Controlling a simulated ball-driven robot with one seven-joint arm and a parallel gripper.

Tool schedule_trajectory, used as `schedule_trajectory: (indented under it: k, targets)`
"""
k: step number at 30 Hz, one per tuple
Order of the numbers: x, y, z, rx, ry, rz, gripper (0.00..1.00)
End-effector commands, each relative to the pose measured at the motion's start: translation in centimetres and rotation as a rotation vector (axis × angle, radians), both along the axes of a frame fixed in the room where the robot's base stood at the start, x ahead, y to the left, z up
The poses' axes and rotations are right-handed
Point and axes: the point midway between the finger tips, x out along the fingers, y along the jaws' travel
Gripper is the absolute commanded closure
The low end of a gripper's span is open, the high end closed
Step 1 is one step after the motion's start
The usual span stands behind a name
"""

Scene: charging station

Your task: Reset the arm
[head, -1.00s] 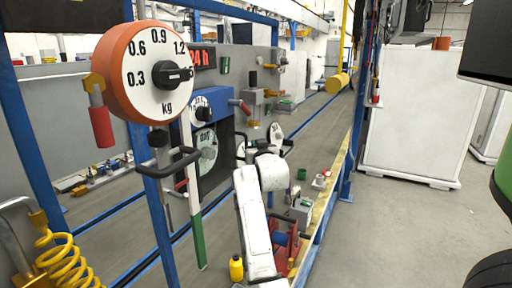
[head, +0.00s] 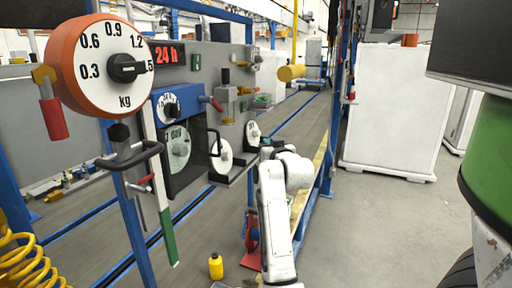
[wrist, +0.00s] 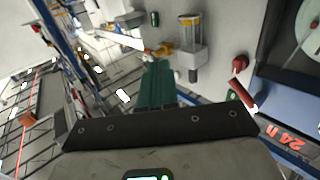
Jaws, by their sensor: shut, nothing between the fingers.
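My white arm (head: 277,215) rises from the bottom middle of the head view and bends at a rounded joint near its top. The far end of the arm, with my gripper, is mostly hidden behind that joint in the head view. In the wrist view my gripper (wrist: 160,72) shows as green fingers, shut and with nothing visible between them. It points toward the grey panel with its fittings and touches nothing that I can make out.
An orange-rimmed kg dial (head: 108,66) stands at the near left. A grey panel behind it carries a red "24 h" display (head: 167,55) and a blue gauge box (head: 178,104). A yellow bottle (head: 216,267) stands low in front. Open floor (head: 385,225) lies to the right, before a white cabinet (head: 394,112).

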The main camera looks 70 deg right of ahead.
Motion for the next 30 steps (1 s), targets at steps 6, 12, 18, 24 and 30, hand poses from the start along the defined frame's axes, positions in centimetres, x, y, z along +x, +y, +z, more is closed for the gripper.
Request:
schedule_trajectory:
  k: [6, 12, 18, 24, 30]
  targets:
    - [-0.8, 0.0, 0.0, 0.0, 0.0, 0.001, 1.0]
    - [-0.8, 0.0, 0.0, 0.0, 0.0, 0.001, 1.0]
    - [2.7, 4.2, -5.2, 0.093, 0.096, 0.097, 1.0]
    - [6.7, 13.5, -14.6, 0.261, 0.292, 0.268, 1.0]
    - [7.1, 24.2, -23.4, 0.422, 0.523, 0.433, 1.0]
